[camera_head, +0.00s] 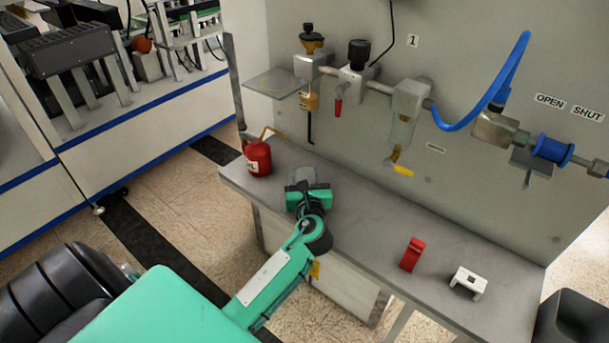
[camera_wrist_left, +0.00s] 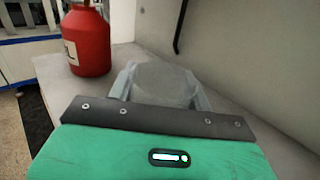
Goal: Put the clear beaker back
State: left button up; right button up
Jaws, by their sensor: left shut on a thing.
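The clear beaker (camera_wrist_left: 165,84) is between the fingers of my left gripper (camera_wrist_left: 163,90) in the left wrist view. The gripper is shut on it. In the head view my left gripper (camera_head: 309,185) is over the grey bench (camera_head: 365,220), near its left part, just right of the red oil can. The beaker shows there only as a faint greyish shape (camera_head: 308,174) beyond the gripper's green body. Its lower part is hidden, so I cannot tell whether it touches the bench. My right gripper is not in view.
The red can (camera_head: 258,158) with a spout stands close to the left gripper. A small plate shelf (camera_head: 276,82), valves and a blue hose (camera_head: 465,122) are on the wall panel. A red piece (camera_head: 412,254) and a white block (camera_head: 468,282) lie on the right of the bench.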

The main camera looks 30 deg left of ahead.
pick_arm(q)
jog(key=o, duration=1)
jog(key=shift+f, duration=0.1)
jog(key=shift+c, duration=0.2)
jog(key=shift+r, duration=0.2)
jog(key=b+v, duration=0.1)
jog(key=v, duration=1)
jog(key=shift+s+d+f+b, duration=0.1)
jog(key=shift+d+b, duration=0.05)
jog(key=shift+b, duration=0.15)
jog(key=shift+s+d, duration=0.2)
jog(key=shift+s, duration=0.1)
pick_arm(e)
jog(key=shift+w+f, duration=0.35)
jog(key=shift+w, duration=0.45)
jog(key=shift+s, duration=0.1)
